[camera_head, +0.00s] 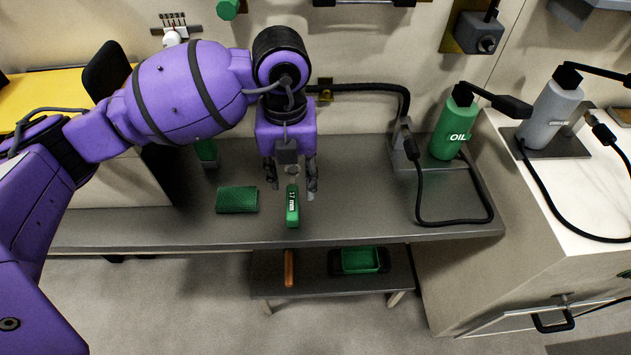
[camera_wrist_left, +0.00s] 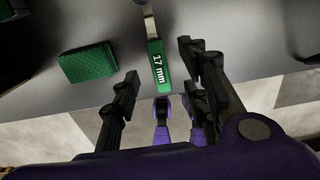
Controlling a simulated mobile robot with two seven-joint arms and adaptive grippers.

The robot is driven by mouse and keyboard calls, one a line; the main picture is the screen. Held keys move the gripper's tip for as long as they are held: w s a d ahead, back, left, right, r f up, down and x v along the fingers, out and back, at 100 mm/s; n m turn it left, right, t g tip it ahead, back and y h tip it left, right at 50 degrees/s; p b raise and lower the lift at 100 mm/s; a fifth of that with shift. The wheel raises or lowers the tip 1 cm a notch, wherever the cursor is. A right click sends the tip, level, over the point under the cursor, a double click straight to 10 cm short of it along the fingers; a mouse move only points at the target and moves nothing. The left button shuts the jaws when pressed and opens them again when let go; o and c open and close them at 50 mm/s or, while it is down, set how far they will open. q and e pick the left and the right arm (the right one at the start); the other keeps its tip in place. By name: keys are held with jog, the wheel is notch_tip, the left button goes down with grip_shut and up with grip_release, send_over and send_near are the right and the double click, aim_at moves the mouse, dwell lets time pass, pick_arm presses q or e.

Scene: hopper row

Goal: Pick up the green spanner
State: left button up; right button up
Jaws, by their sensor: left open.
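The green spanner (camera_head: 292,207), marked "17 mm", lies on the grey bench (camera_head: 350,205) near its front edge. In the head view its handle points toward me and its metal end is partly hidden by my left gripper (camera_head: 292,184). The gripper is open above it, with one finger on each side. In the left wrist view the green handle (camera_wrist_left: 158,68) shows between the open fingers of my left gripper (camera_wrist_left: 160,70), apart from both. The wrist view cuts off the metal end at the top. My right gripper is not in view.
A green textured pad (camera_head: 237,200) lies left of the spanner. A green oil bottle (camera_head: 453,127) and a black cable (camera_head: 418,195) stand to the right. A lower shelf (camera_head: 330,285) holds a green tray (camera_head: 360,260) and an orange-brown stick (camera_head: 289,268).

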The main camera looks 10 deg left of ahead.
aim_at(292, 196)
pick_arm(q)
jog(key=shift+f, duration=1)
jog(key=f, duration=0.4)
jog(key=shift+a+f, duration=0.2)
jog(key=shift+f, duration=0.2)
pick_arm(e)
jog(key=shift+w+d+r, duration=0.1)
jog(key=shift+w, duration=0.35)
pick_arm(q)
grip_shut()
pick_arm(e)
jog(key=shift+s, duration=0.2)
